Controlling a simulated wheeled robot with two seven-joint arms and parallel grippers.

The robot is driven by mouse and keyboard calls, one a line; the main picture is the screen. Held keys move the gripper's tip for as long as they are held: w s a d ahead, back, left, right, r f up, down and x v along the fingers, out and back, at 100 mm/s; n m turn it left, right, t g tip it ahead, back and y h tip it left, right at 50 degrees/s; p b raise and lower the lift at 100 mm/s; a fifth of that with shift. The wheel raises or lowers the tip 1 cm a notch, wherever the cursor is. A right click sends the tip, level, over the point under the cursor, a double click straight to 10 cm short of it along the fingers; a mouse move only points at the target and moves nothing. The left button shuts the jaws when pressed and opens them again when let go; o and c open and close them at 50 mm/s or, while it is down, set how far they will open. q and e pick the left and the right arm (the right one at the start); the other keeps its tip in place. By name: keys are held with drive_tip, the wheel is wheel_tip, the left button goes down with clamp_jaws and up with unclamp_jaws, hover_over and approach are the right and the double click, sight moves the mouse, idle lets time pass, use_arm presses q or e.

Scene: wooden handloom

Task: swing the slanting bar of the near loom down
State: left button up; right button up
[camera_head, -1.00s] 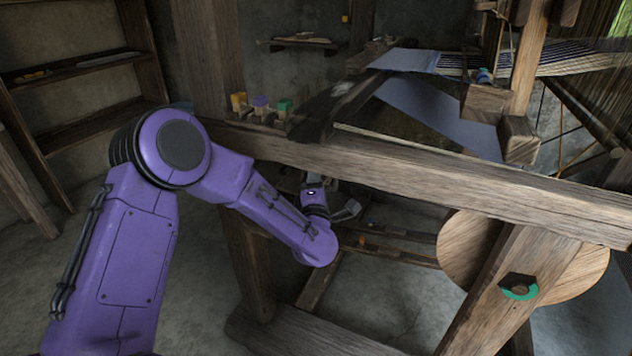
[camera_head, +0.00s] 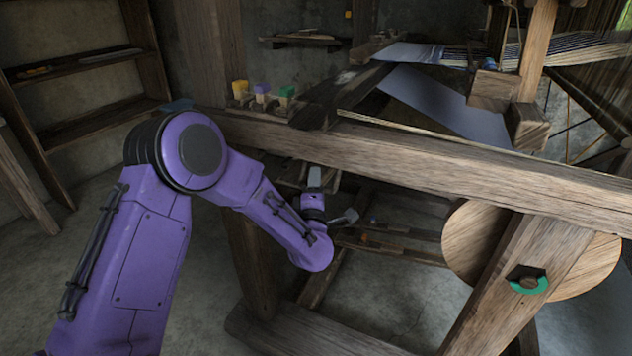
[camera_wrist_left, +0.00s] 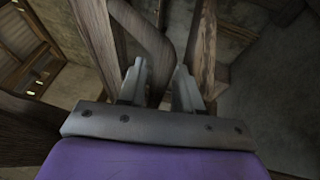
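A dark slanting wooden bar (camera_head: 345,92) rises from the near loom's front beam toward the back right in the head view. My left gripper (camera_head: 332,200) is low, under and behind the front beam. In the left wrist view its two fingers (camera_wrist_left: 160,88) stand apart, open. A bent dark wooden bar (camera_wrist_left: 148,42) runs down between the fingertips there, with a gap on the finger sides. I cannot tell whether this is the same bar as the one in the head view. My right gripper is not in view.
The thick front beam (camera_head: 430,165) crosses above my left forearm. A round wooden disc (camera_head: 470,245) and a leg with a green-ringed bolt (camera_head: 528,281) stand at the right. Small coloured blocks (camera_head: 262,93) sit on the beam's left end. Shelves (camera_head: 85,65) are at the left.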

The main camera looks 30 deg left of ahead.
use_arm(q)
drive_tip(key=shift+r, duration=0.1)
idle(0.3)
drive_tip(key=s+d+r+g+h+p, duration=0.1)
drive_tip(key=s+d+p, duration=0.5)
drive_tip(key=s, duration=0.4)
drive_tip(key=s+a+f+m+g+h+p, duration=0.1)
drive_tip(key=s+f+m+g+p, duration=0.1)
drive_tip(key=s+p, duration=0.4)
drive_tip(key=s+a+f+m+g+h+p, duration=0.1)
drive_tip(key=s+f+m+g+h+p, duration=0.1)
drive_tip(key=s+m+g+p, duration=0.3)
drive_tip(key=s+a+f+m+g+h+p, duration=0.1)
drive_tip(key=s+f+m+g+p, duration=0.2)
drive_tip(key=s+m+p, duration=0.4)
drive_tip(key=s+f+p, duration=0.1)
drive_tip(key=s, duration=0.3)
drive_tip(key=shift+f+g, duration=0.15)
drive_tip(key=shift+g, duration=0.15)
